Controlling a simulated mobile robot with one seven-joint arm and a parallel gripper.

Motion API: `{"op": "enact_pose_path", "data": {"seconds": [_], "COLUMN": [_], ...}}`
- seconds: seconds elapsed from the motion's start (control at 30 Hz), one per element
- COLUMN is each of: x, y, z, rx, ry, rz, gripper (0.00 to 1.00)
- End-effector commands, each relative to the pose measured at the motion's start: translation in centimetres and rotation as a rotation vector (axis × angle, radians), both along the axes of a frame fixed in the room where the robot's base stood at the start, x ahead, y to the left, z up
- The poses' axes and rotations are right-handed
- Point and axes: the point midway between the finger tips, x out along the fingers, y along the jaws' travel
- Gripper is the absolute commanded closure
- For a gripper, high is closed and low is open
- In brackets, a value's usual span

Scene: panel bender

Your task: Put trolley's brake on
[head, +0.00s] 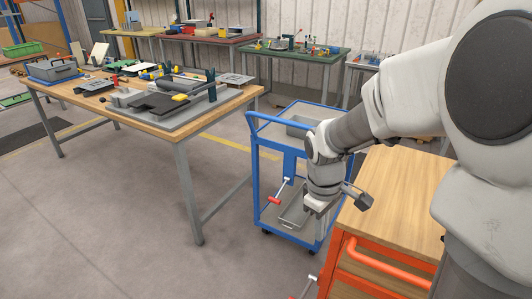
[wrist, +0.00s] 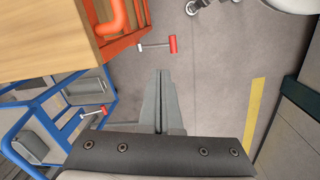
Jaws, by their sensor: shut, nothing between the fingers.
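The blue trolley (head: 252,165) stands in the middle of the head view; a lever with a red grip (head: 275,200) sticks out low at its near left. The orange trolley (head: 340,272) with a wooden top is at the right. Its lever (head: 309,285) is partly cut off below. In the wrist view the orange trolley's red-tipped lever (wrist: 173,44) lies beyond my fingertips, apart from them. The blue trolley's lever (wrist: 103,109) shows at the left. My gripper (wrist: 163,72) is shut and empty; in the head view it (head: 316,210) points down in front of the blue trolley.
A wooden workbench (head: 130,105) with tools stands at the left, and a green-topped table (head: 300,55) behind. An orange handle bar (head: 390,265) projects from the orange trolley. A grey tray (head: 293,214) lies on the blue trolley's lower shelf. The floor at the front left is clear.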

Motion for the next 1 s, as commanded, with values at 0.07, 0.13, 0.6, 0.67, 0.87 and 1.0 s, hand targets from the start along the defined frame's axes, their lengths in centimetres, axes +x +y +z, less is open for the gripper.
{"op": "enact_pose_path", "data": {"seconds": [0.07, 0.13, 0.6, 0.67, 0.87, 1.0], "x": [0.6, 1.1, 2.5, 2.6, 2.6, 2.6], "y": [-0.1, -0.1, 0.6, 0.6, 0.6, 0.6], "z": [-3.6, -5.9, -15.6, -15.8, -15.8, -15.8], "rx": [0.027, 0.050, 0.194, 0.199, 0.201, 0.201], "ry": [0.042, 0.070, 0.164, 0.166, 0.167, 0.167], "rz": [0.040, 0.079, 0.243, 0.248, 0.251, 0.250], "gripper": [1.00, 1.00, 1.00, 1.00, 1.00, 1.00]}}
